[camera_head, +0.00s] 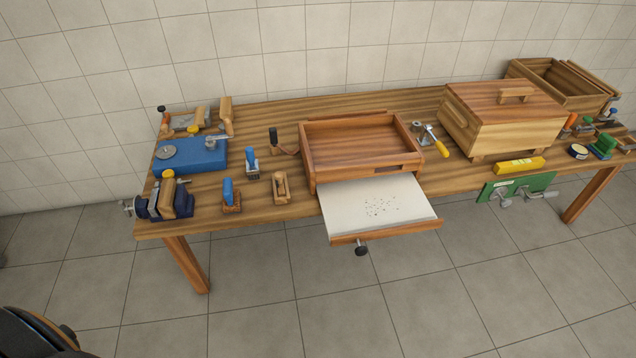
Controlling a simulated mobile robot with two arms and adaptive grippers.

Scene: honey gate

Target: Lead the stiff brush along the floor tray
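The floor tray (345,196) is a white board with a wooden front strip and a dark knob. It sticks out from under an open wooden box and over the table's front edge. Dark specks lie scattered on its middle. Several small handled tools could be the stiff brush: a blue-handled one (230,193) on a brown block, another blue-handled one (251,162) behind it, and a green-topped one (604,145) at the far right. I cannot tell which is the stiff brush. Neither gripper shows.
The wooden box (308,160) stands mid-table. A closed wooden hive box (505,122) and an open crate (520,71) stand right. A yellow-handled tool (437,143) lies between. A blue case (190,156) and vise (167,197) are left. A green plate (515,187) hangs in front.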

